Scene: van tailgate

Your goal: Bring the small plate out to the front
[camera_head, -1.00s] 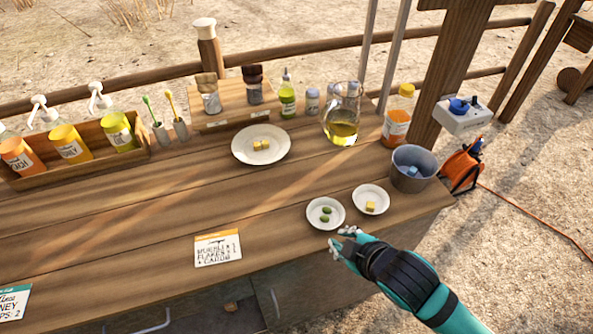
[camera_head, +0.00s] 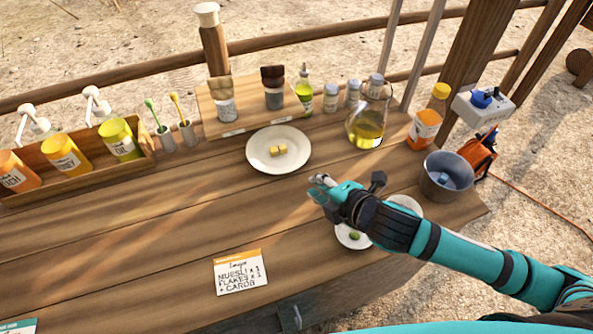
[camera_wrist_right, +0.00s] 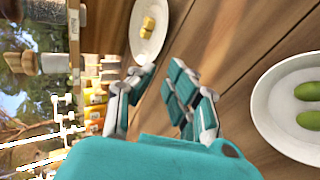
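The white plate with yellow cubes (camera_head: 254,156) lies at the middle back of the wooden counter. It also shows in the right wrist view (camera_wrist_right: 138,47). A smaller white plate with green olives (camera_head: 349,243) is partly hidden under my right arm. It shows large at the right of the wrist view (camera_wrist_right: 262,100). Another small white plate (camera_head: 412,203) is mostly hidden behind my arm. My right gripper (camera_head: 319,188) is above the counter, between the cube plate and the olive plate. Its fingers (camera_wrist_right: 155,85) are apart with nothing between them. My left gripper is not in view.
A glass jug (camera_head: 368,125), an orange-labelled bottle (camera_head: 425,130) and a metal bucket (camera_head: 447,182) stand at the right. A box of bottles (camera_head: 72,170) stands at the left. A card (camera_head: 240,273) lies in front. The counter's left middle is bare.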

